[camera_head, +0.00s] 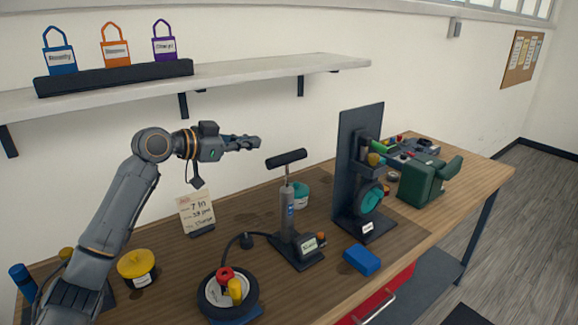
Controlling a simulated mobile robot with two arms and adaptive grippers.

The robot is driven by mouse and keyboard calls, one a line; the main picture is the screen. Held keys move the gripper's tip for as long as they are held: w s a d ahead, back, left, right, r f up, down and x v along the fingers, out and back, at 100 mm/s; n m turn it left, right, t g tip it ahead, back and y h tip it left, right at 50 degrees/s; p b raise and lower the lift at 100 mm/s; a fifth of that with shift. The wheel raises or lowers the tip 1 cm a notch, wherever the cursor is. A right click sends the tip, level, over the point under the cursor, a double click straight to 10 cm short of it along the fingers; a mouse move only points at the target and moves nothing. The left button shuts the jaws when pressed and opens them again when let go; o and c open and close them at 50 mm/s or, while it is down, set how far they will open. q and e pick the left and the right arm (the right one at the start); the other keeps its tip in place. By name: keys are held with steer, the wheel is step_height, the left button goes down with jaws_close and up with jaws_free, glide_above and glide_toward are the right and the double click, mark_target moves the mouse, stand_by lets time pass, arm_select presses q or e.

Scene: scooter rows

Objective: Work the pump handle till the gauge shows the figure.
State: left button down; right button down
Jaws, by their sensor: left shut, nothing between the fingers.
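The hand pump (288,212) stands upright on a dark foot plate on the wooden bench. Its black T-shaped handle (286,158) sits above the body, with a short length of rod showing. A hose (230,243) runs from near the foot toward the small wheel (212,308) at the front. A small box with a white label (308,244) is on the foot; I cannot make out a gauge reading. A written card (197,210) stands behind, its figures hard to read. My left gripper (256,143) is shut and empty, left of and slightly above the handle, apart from it.
A dark upright stand (350,170) with a teal disc is right of the pump. A blue block (362,260) lies in front. A yellow-lidded pot (138,264) is at left, a teal tin (301,194) behind the pump. A shelf (240,72) runs above my left arm.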

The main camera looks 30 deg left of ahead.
mark_target(281, 156)
arm_select(q)
steer(key=shift+r, duration=0.75)
arm_select(e)
steer(key=shift+r, duration=0.4)
